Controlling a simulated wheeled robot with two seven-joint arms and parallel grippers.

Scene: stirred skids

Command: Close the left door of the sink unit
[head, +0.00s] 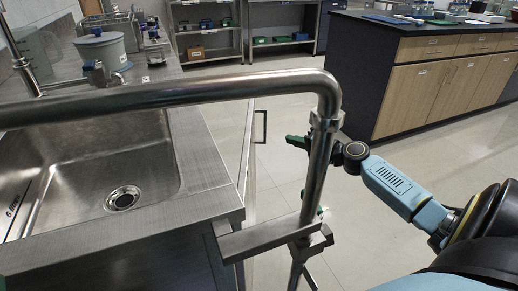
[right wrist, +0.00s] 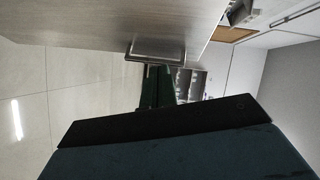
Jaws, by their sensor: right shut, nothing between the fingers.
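The sink unit (head: 205,160) has a steel top with a basin at the left of the head view. A pale door panel (head: 248,150) with a dark bar handle (head: 261,126) shows nearly edge-on beyond the counter's right edge. How far it stands open is hard to tell. My right gripper (head: 297,142) is shut and empty, right of the handle and apart from it in the head view. In the right wrist view, its green fingertips (right wrist: 157,85) show just below a metal handle (right wrist: 155,51) on a pale panel (right wrist: 90,22); contact is unclear. My left gripper is out of view.
A thick steel rail (head: 180,95) with an upright post (head: 318,165) crosses the foreground, partly in front of my right gripper. A wooden cabinet bench (head: 440,90) stands at the right. Open shelves (head: 283,30) stand behind. Pale floor (head: 285,95) lies clear between.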

